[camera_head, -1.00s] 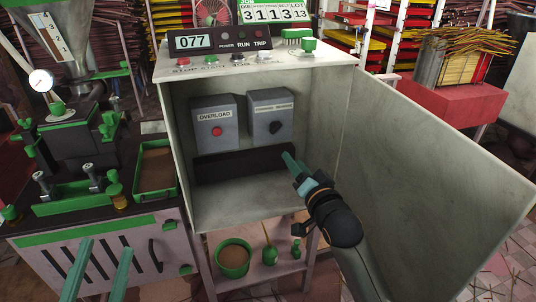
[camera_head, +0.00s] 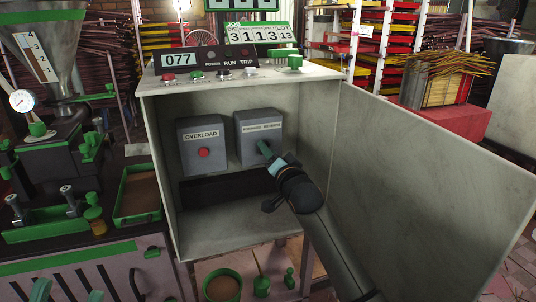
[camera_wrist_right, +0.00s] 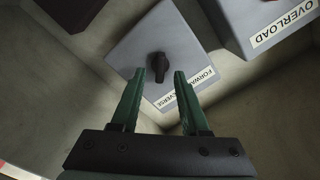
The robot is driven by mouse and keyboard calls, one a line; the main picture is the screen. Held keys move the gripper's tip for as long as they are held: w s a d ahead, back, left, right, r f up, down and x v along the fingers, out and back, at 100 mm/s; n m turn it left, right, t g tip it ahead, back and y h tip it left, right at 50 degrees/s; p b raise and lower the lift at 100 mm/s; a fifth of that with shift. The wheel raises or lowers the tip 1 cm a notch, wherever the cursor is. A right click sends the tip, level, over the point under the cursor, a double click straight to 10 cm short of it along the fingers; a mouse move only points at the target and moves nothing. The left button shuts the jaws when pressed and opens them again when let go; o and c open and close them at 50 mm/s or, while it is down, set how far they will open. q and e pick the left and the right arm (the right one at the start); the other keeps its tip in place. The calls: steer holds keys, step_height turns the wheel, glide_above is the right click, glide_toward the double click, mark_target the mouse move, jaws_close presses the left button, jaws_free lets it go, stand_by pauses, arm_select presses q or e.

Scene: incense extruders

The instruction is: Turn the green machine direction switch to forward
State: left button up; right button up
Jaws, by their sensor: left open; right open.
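The direction switch box (camera_head: 258,129) is a grey box labelled FORWARD/REVERSE on the back wall inside the open cabinet. In the head view its knob is hidden behind my right gripper (camera_head: 264,150). In the right wrist view the dark knob (camera_wrist_right: 159,66) shows on the box face (camera_wrist_right: 188,40), just beyond and between the fingertips. My right gripper (camera_wrist_right: 160,76) is open there, its green fingers on either side of the knob's line; I cannot tell whether they touch it. My left gripper (camera_head: 68,292) shows only partly at the bottom left, open and away from the cabinet.
The OVERLOAD box (camera_head: 203,145) with a red button is left of the switch box. The cabinet door (camera_head: 420,180) stands open on the right. A control panel (camera_head: 235,72) tops the cabinet. A green-rimmed tray (camera_head: 122,212) is at left.

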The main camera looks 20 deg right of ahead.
steer(key=shift+w, duration=0.7)
jaws_close()
